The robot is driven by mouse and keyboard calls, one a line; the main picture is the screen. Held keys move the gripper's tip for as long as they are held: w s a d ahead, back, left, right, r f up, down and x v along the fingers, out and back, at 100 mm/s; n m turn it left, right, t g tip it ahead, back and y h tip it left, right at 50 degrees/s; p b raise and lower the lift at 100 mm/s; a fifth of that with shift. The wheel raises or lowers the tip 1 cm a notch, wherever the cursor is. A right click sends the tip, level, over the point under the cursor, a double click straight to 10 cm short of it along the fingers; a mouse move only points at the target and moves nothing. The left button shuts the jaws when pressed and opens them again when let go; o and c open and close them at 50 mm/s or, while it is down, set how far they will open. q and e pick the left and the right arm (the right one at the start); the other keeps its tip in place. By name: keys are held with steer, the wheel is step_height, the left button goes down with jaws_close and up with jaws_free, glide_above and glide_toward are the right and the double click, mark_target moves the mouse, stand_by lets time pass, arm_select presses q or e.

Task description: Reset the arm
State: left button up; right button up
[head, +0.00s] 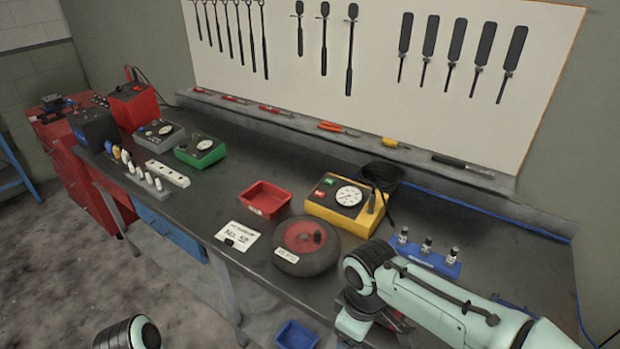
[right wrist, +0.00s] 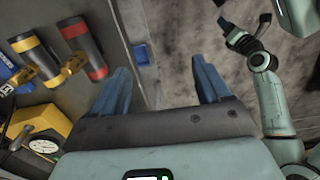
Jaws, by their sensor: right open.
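My right arm (head: 430,300) reaches in from the lower right of the head view, over the front right of the bench. It hides its own gripper there. In the right wrist view my right gripper (right wrist: 162,68) has its two blue fingers wide apart, with nothing between them and grey floor beyond. My left arm shows as a rounded joint (head: 128,333) at the bottom of the head view. It also shows at the right of the right wrist view, ending in a dark, small left gripper (right wrist: 238,38) whose jaws are unclear.
The dark bench holds a yellow gauge box (head: 346,201), a round wheel-like part (head: 306,262), a red tray (head: 265,199) and a blue peg holder (head: 420,257). Yellow-banded (right wrist: 35,62) and red-banded (right wrist: 84,48) cylinders lie left of the right gripper.

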step_height(320, 180, down, 22)
steer(key=m+g+y, duration=0.2)
steer(key=m, duration=0.3)
steer(key=s+d+f+m, duration=0.2)
steer(key=s+f+m, duration=0.3)
steer(key=s+f, duration=0.2)
steer(key=s+d+f+m+t+y, duration=0.1)
steer(key=s+d+f+m, duration=0.1)
steer(key=s+f+m, duration=0.3)
step_height(320, 180, down, 7)
steer(key=s, duration=0.3)
steer(key=shift+t+y, duration=0.3)
steer(key=shift+o, duration=0.5)
steer(key=shift+w, duration=0.1)
